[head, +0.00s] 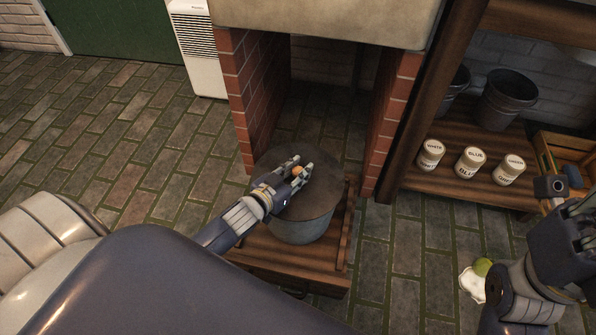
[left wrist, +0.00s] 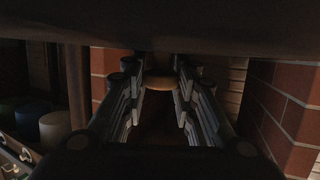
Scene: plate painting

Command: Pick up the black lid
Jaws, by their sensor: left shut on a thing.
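The black lid (head: 325,172) is a dark round disc on a grey pot (head: 302,230), in the middle of the head view. It has a small tan knob (head: 298,171) at its centre. My left gripper (head: 297,174) is over the lid, shut on the knob with one finger on each side. In the left wrist view the knob (left wrist: 159,82) shows between the two fingertips, with the lid's dark underlit face (left wrist: 150,28) across the top. I cannot tell whether the lid is lifted off the rim. My right gripper (head: 566,190) is at the right edge, partly cut off.
The pot stands on a low wooden stand (head: 290,263) before a brick opening (head: 397,110). A wooden shelf (head: 430,183) at right holds labelled jars (head: 470,163) and dark buckets (head: 505,100). A white item with green (head: 473,284) lies on the floor. The brick floor at left is clear.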

